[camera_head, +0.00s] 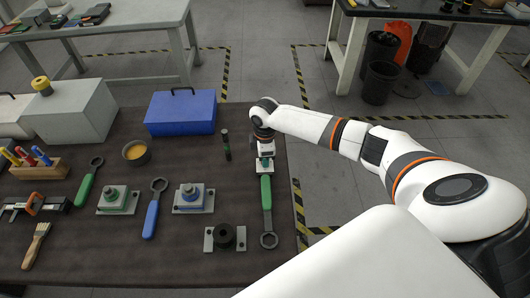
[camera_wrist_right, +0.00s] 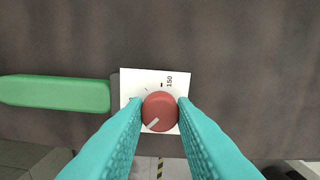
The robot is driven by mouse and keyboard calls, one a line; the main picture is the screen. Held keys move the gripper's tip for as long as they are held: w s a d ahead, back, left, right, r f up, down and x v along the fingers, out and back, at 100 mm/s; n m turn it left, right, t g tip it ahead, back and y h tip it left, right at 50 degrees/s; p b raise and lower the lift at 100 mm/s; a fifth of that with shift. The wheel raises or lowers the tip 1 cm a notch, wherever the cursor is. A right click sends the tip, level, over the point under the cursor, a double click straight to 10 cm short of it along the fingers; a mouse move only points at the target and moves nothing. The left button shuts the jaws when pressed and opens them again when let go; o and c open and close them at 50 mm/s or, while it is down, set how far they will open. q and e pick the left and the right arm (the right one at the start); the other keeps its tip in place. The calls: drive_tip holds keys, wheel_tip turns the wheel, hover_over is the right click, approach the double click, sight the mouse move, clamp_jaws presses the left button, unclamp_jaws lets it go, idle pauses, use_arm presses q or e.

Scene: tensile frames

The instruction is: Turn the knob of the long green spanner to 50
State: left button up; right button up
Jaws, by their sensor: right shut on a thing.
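The long green spanner (camera_head: 266,192) lies on the dark bench near its right edge, its ring end toward the front. In the right wrist view its green handle (camera_wrist_right: 55,93) comes in from the left and meets a white dial plate (camera_wrist_right: 182,84). The plate shows a printed 150 and tick marks; other numbers are hidden. A round red knob (camera_wrist_right: 160,110) sits on the plate, with a pale pointer line toward the lower left. My right gripper (camera_wrist_right: 160,108) is shut on the knob, one teal finger at each side. My left gripper is out of view.
A shorter green spanner (camera_head: 88,183) and a blue spanner (camera_head: 154,211) lie further left.

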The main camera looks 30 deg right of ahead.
drive_tip(key=n, duration=0.3)
drive_tip(key=shift+n, duration=0.4)
drive_tip(key=n, duration=0.4)
drive_tip(key=shift+p, duration=0.3)
drive_tip(key=o, duration=1)
wheel_tip(320, 180, up, 12)
drive_tip(key=b, duration=0.1)
drive_tip(key=shift+s+f, duration=0.1)
